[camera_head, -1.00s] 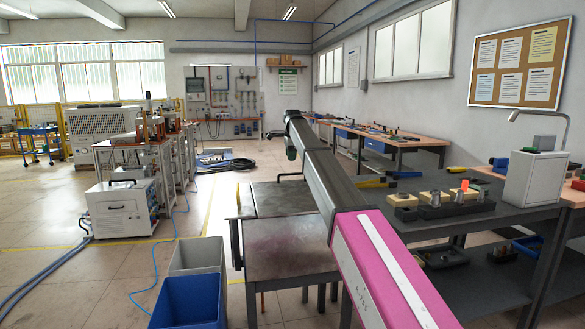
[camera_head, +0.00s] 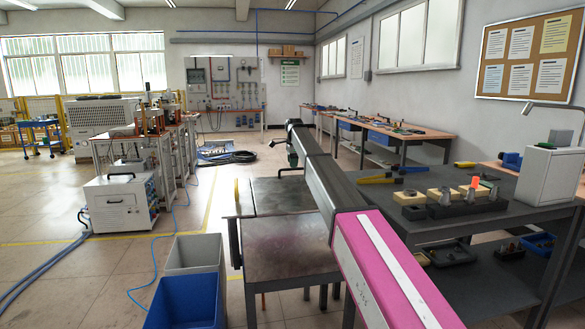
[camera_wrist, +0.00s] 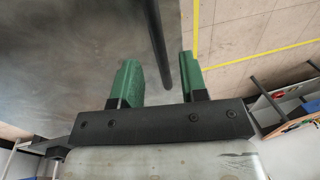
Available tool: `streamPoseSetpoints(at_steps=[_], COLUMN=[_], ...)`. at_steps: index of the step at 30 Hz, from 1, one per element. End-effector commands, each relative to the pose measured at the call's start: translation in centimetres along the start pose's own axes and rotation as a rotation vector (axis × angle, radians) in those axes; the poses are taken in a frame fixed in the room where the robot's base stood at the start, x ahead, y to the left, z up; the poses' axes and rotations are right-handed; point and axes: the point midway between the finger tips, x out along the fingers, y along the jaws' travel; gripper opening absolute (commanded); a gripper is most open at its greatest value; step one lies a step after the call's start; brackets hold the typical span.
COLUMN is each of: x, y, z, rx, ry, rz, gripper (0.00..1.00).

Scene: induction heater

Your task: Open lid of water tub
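A grey metal tub-like stand (camera_head: 285,248) with a flat, stained top stands in the middle of the head view, behind my arm. I take it for the water tub, with the flat top as its lid; its interior is not visible. In the wrist view the smooth grey metal surface (camera_wrist: 75,45) fills the left side. A dark bar (camera_wrist: 156,40), which may be a handle, shows between the green fingers of my gripper (camera_wrist: 160,82). The fingers are apart and do not visibly grip the bar. In the head view the arm partly hides the gripper.
A blue bin (camera_head: 183,302) and a grey bin (camera_head: 195,254) stand at the left front of the tub. A dark workbench (camera_head: 455,222) with fixtures and a white box (camera_head: 548,175) is close on the right. Open floor (camera_head: 110,275) lies to the left.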

Motion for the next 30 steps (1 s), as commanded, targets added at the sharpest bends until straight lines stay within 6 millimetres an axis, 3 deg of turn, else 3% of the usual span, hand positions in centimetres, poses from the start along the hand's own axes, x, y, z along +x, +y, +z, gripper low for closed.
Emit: streamPoseSetpoints(at_steps=[6, 14, 15, 18, 19, 26, 30], x=[2.5, 2.8, 2.8, 2.8, 2.8, 2.5, 1.3], y=[0.0, 0.0, 0.0, 0.0, 0.0, 0.0, 0.1], z=[0.0, 0.0, 0.0, 0.0, 0.0, 0.0, 0.0], rx=[0.0, 0.0, 0.0, 0.0, 0.0, 0.0, 0.0], ry=[0.0, 0.0, 0.0, 0.0, 0.0, 0.0, 0.0], rz=[0.0, -0.001, -0.001, -0.001, -0.001, -0.006, -0.036], gripper=[0.4, 0.4, 0.37, 0.04, 0.0, 0.0, 0.0])
